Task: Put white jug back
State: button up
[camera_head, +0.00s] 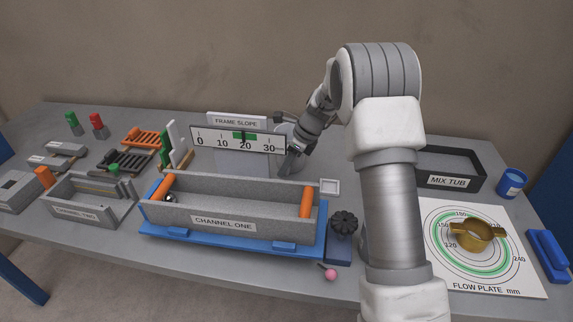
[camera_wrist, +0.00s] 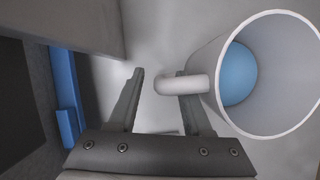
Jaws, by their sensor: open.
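The white jug (camera_wrist: 271,127) is at the right of the wrist view. Its mouth faces the camera and pale blue content shows inside. Its white handle (camera_wrist: 178,87) reaches left across the right finger, with its end in the gap between the fingers. My gripper (camera_wrist: 160,73) is open, and I cannot tell whether a finger touches the handle. In the head view, my gripper (camera_head: 288,166) is low behind the channel one box, and the jug (camera_head: 291,133) is mostly hidden by the slope scale and my wrist.
The channel one box (camera_head: 222,223) on its blue base stands in front of my gripper. The frame slope scale (camera_head: 237,139) stands close at its left.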

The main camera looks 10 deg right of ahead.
jog(key=s+d+r+n, duration=0.1)
jog(key=s+r+n, duration=0.15)
jog(key=r, duration=0.35)
jog(key=s+d+r+n+p, duration=0.1)
jog(key=s+r, duration=0.2)
jog(key=r, duration=0.3)
jog(key=s+d+r+n, duration=0.1)
jog(key=s+d+r, duration=0.15)
jog(key=r, duration=0.35)
jog(key=s+r+n+t+h, duration=0.1)
jog(key=s+r+n+h, duration=0.1)
jog(key=s+n, duration=0.7)
jog(key=s+r+n+t+h, duration=0.1)
jog(key=s+n, duration=0.9)
jog(key=s, duration=1)
jog(key=shift+s+a+r+t+h, duration=0.2)
jog(key=shift+r+t+h, duration=0.15)
jog(key=shift+t+h, duration=0.25)
jog(key=shift+r, duration=0.1)
notch_tip(320, 180, up, 2)
jog(key=p, duration=0.2)
jog(key=shift+p, duration=0.3)
